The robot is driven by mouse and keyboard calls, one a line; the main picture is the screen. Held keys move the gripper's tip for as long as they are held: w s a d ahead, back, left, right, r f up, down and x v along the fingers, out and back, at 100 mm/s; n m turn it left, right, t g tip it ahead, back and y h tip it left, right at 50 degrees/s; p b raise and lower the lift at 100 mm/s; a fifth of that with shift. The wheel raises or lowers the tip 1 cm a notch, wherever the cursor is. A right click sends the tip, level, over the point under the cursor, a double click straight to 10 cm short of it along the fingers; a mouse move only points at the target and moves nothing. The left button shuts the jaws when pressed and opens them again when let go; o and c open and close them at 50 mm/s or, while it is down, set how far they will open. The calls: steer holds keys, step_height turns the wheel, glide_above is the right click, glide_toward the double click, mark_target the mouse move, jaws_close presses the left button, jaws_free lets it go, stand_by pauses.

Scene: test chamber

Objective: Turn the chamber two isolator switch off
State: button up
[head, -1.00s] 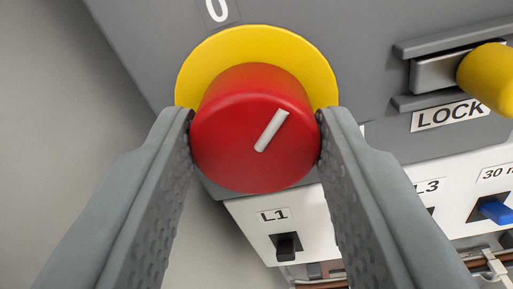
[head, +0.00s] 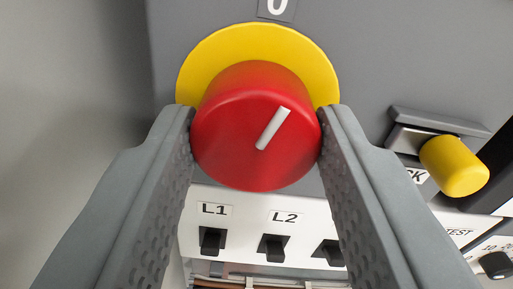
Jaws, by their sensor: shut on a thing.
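The isolator switch is a red round knob (head: 230,150) on a yellow round plate (head: 256,42), set on a grey panel. A white line on the knob's face points to the upper right. A label reading "0" (head: 277,8) is above the plate, partly cut off by the top edge of the picture. The line points somewhat to the right of that label. My gripper (head: 256,125) is shut on the knob, with one finger against its left side and one against its right. Any other position label is out of view or hidden.
A yellow knob (head: 455,166) on a sliding latch, with its label partly covered, is at the right. Below is a white strip (head: 245,235) with several black switches, two labelled L1 and L2. A plain grey wall (head: 70,110) is at the left.

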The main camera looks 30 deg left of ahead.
steer(key=shift+n, duration=0.3)
steer(key=o, duration=1)
steer(key=v, duration=1.7)
steer(key=shift+s+d+f, duration=0.1)
steer(key=shift+s+d, duration=0.05)
